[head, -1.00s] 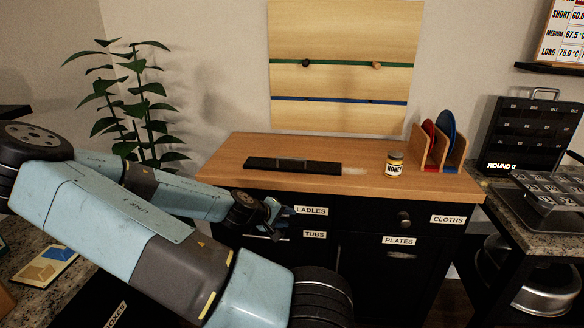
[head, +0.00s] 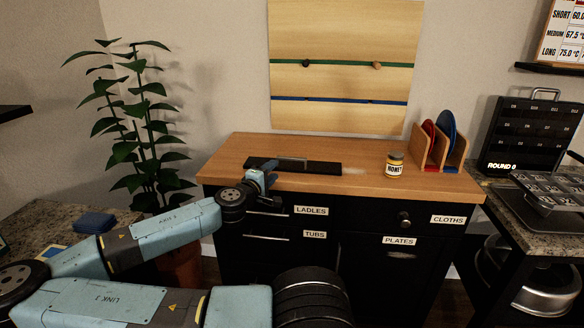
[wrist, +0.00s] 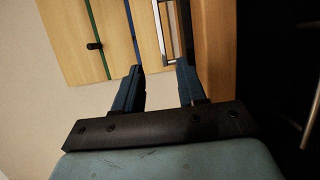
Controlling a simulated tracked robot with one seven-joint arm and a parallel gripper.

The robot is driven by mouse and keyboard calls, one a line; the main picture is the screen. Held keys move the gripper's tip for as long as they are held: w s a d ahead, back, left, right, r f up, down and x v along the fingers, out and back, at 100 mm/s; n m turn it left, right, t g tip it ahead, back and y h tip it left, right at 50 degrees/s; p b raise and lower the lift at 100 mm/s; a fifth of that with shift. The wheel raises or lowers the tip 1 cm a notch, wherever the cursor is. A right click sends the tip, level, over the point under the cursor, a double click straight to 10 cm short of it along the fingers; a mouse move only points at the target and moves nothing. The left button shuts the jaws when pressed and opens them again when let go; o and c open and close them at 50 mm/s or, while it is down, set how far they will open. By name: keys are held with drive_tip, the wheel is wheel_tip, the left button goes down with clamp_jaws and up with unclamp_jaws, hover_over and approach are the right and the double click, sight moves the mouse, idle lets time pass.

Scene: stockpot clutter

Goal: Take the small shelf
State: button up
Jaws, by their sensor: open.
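The small shelf, as far as I can tell, is the long flat black piece (head: 322,168) with a grey metal strip along it, lying on the wooden counter top (head: 350,187). My gripper (head: 264,172) is at its left end, in front of it, and hides part of that end. In the wrist view my gripper (wrist: 160,84) has its two blue fingers apart with nothing between them. A metal frame with a dark edge (wrist: 167,40), probably the shelf's, shows beyond the fingertips. I cannot tell whether a finger touches it.
A honey jar (head: 394,166) stands right of the shelf, with a wooden rack of red and blue discs (head: 440,140) beyond. A wooden wall board (head: 345,85) rises behind. Black drawers with handles (head: 266,237) lie below the counter edge. A plant (head: 140,120) stands left.

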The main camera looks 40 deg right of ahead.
sight(289, 160)
drive_tip(key=x, duration=0.7)
drive_tip(key=shift+d, duration=0.2)
drive_tip(key=x, duration=0.4)
drive_tip(key=shift+s+d+f, duration=0.15)
drive_tip(key=shift+s+f, duration=0.05)
drive_tip(key=shift+s, duration=0.05)
drive_tip(key=shift+w+d, duration=0.2)
drive_tip(key=shift+d, duration=0.25)
clamp_jaws()
